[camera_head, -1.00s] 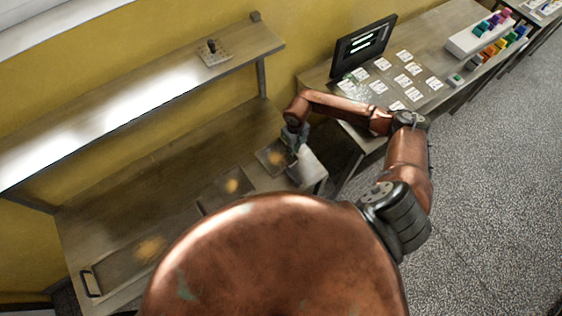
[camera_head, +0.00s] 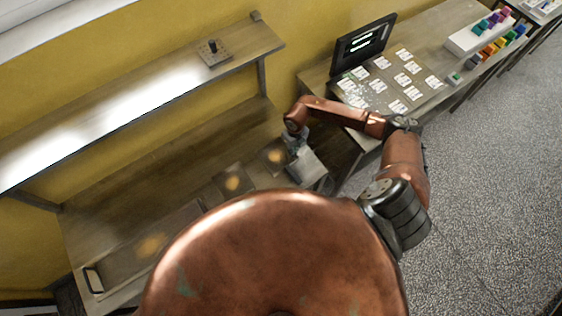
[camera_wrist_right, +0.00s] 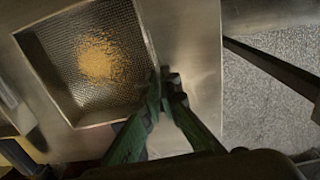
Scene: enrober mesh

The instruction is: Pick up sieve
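In the right wrist view a square sieve (camera_wrist_right: 50,60) with a fine mesh lies at upper left, with a patch of yellow-brown crumbs (camera_wrist_right: 100,58) on it. My right gripper (camera_wrist_right: 164,85) is at its right side, its green fingertips very close together near the rim. Whether they hold the rim I cannot tell. In the head view the right gripper (camera_head: 295,145) is low at the right end of the workbench, beside the rightmost square mesh (camera_head: 271,147). The sieve looks level. My left gripper is not in view.
Another mesh (camera_head: 225,177) and a long tray with a handle (camera_head: 92,280) are on the bench. A shelf (camera_head: 130,100) hangs above the bench. A table with a screen (camera_head: 362,47) and several white cards stands to the right. Open floor (camera_head: 490,200) is at right.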

